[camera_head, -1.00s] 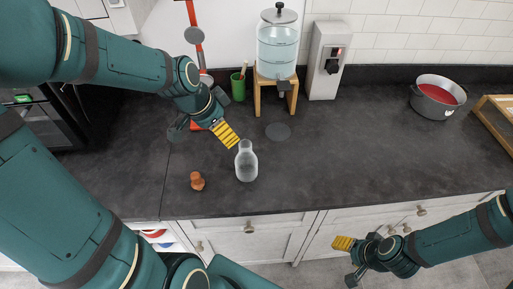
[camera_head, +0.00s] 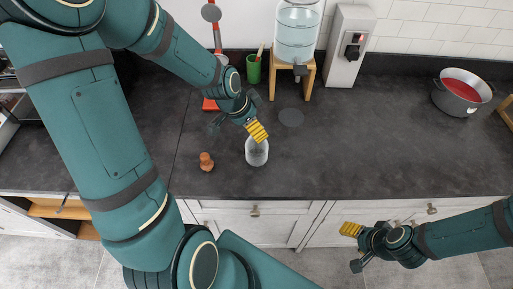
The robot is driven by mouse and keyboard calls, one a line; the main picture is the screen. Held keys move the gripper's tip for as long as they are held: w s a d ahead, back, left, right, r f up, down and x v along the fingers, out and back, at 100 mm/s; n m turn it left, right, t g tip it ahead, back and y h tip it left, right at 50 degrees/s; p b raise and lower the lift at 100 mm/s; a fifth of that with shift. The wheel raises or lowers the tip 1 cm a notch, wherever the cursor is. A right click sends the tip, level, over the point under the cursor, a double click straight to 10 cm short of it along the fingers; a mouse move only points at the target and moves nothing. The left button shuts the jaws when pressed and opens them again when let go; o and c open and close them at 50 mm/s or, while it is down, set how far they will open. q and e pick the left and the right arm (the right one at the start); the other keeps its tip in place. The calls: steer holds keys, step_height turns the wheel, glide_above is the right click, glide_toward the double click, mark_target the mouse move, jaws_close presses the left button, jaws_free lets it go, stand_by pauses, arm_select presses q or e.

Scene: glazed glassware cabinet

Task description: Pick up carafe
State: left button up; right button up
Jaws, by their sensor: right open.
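The carafe (camera_head: 257,154) is a clear glass vessel standing upright on the dark countertop, near its front edge. My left gripper (camera_head: 257,132) reaches down from the upper left, with its yellow fingertips over the top of the carafe. They hide its neck and mouth. I cannot tell whether they touch the glass, or whether this gripper is open or shut. My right gripper (camera_head: 352,246) is open and empty, low in front of the cabinet fronts, well right of the carafe.
A small orange-brown stopper-like object (camera_head: 206,161) stands left of the carafe. A dark round disc (camera_head: 291,117) lies behind it. A drink dispenser (camera_head: 297,32) on a wooden stand (camera_head: 305,75) and a green cup (camera_head: 253,70) are at the back. A pot (camera_head: 461,92) stands far right; the counter between is clear.

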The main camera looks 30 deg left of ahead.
mark_target(257, 144)
arm_select(q)
steer(key=x, duration=0.4)
jaws_close()
